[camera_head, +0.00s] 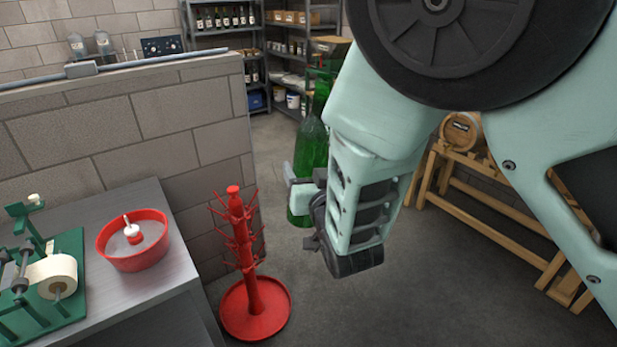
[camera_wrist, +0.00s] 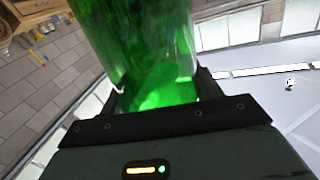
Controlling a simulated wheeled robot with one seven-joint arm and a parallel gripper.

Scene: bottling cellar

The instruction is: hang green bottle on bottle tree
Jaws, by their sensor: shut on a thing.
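The green bottle (camera_head: 311,150) is in my gripper (camera_head: 303,186), held in the air to the right of the red bottle tree. It looks roughly upright in the head view, and my arm hides part of it. In the wrist view the green bottle (camera_wrist: 145,45) fills the space between the two fingers of my gripper (camera_wrist: 158,92), which is shut on it. The red bottle tree (camera_head: 243,235) stands on the floor, with thin pegs around its post and a round dish-like base. The bottle is apart from the tree.
A grey bench (camera_head: 165,285) at left carries a red bowl (camera_head: 135,262) and a green labelling device (camera_head: 68,250). A block wall (camera_head: 140,130) rises behind. Shelves (camera_head: 190,30) with bottles stand at the back. A wooden rack (camera_head: 480,222) with a barrel (camera_head: 461,133) is at right.

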